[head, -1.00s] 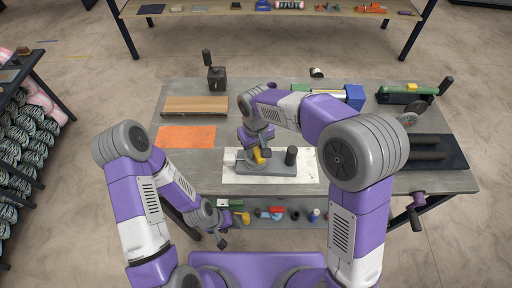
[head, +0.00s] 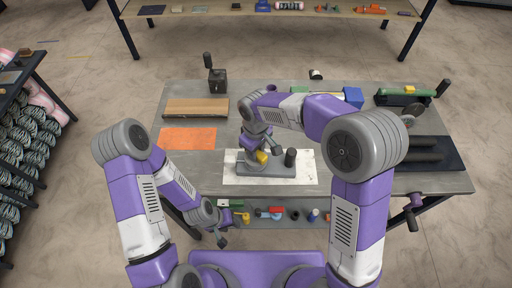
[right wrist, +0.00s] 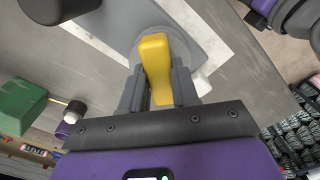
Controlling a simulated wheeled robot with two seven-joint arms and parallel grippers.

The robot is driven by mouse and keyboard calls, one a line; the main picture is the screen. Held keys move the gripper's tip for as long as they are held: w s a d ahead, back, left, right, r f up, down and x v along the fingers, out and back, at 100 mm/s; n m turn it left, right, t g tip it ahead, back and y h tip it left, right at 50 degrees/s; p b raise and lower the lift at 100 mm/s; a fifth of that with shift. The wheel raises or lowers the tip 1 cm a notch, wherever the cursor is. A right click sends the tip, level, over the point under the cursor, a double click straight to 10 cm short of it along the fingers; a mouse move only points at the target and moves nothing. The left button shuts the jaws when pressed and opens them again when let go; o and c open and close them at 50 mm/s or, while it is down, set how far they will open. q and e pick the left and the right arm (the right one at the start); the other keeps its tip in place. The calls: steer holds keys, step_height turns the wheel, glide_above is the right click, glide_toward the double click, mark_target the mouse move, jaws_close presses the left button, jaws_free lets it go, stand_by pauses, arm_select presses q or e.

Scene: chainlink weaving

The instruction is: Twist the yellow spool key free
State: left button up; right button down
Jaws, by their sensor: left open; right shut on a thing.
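The yellow spool key (head: 262,157) sits on a grey fixture (head: 282,170) with a dark upright post, on the bench. My right gripper (head: 264,150) is over the key. In the right wrist view, the yellow key (right wrist: 155,62) stands between the two grey fingers (right wrist: 160,88), which are shut on it. My left gripper (head: 222,240) is open and empty, low in front of the bench and away from the key.
A white sheet (head: 232,179) lies under the fixture. An orange mat (head: 187,138), a brown board (head: 195,108) and a dark block with a handle (head: 217,80) are on the bench's left. A black tray (head: 452,150) is at right. Small items fill the lower shelf (head: 285,226).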

steer(key=n+p, duration=0.1)
steer(key=n, duration=0.3)
steer(key=shift+s+p, duration=0.1)
steer(key=shift+p, duration=0.3)
steer(key=shift+f+n+p, duration=0.1)
steer(key=shift+n+p, duration=0.5)
steer(key=shift+n, duration=1.2)
steer(key=c, duration=0.8)
jaws_free()
steer(key=shift+c, duration=0.2)
step_height(320, 180, up, 8)
steer(key=shift+f+p, duration=0.2)
steer(key=shift+p, duration=0.4)
